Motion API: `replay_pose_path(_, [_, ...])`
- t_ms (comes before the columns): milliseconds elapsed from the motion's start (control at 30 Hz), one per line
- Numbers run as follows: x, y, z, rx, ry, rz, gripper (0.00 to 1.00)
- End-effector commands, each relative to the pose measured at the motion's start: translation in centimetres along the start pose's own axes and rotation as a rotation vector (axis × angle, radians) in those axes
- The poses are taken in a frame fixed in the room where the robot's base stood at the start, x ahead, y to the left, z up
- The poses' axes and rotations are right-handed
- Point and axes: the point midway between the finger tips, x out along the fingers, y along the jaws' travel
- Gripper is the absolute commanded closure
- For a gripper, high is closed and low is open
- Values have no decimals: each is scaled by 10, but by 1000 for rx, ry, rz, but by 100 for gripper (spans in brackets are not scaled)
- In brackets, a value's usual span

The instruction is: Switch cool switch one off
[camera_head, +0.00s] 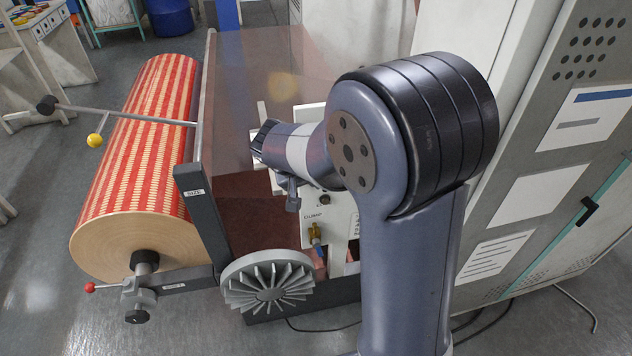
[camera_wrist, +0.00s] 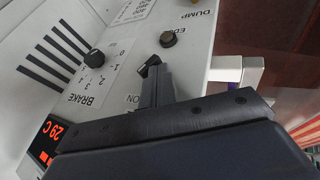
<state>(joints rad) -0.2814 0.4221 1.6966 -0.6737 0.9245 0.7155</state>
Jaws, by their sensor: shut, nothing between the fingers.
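In the wrist view, my gripper (camera_wrist: 157,82) is shut and empty. Its grey fingers reach over the pale control panel (camera_wrist: 195,55), next to upside-down lettering that seems to read ON. A small black part (camera_wrist: 149,66) shows right at the fingertips; I cannot tell whether it is a switch or whether they touch it. No label for cool switch one is readable, and the dark gripper body hides the lower part of the panel. In the head view, my gripper (camera_head: 292,198) points down in front of the panel (camera_head: 342,215).
The panel has a BRAKE knob (camera_wrist: 94,58), a round button (camera_wrist: 168,39) near DUMP, and a red display (camera_wrist: 52,133) reading 29 C. In the head view, a red-striped roll (camera_head: 140,130) stands left, a grey handwheel (camera_head: 267,285) below, and a cabinet (camera_head: 555,150) right.

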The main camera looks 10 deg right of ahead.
Motion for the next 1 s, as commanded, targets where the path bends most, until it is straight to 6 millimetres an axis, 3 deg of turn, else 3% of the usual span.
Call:
replay_pose_path(567, [10,-5,5,-50,13,143,100])
replay_pose_path(1000, [20,-16,10,-169,55,496,100])
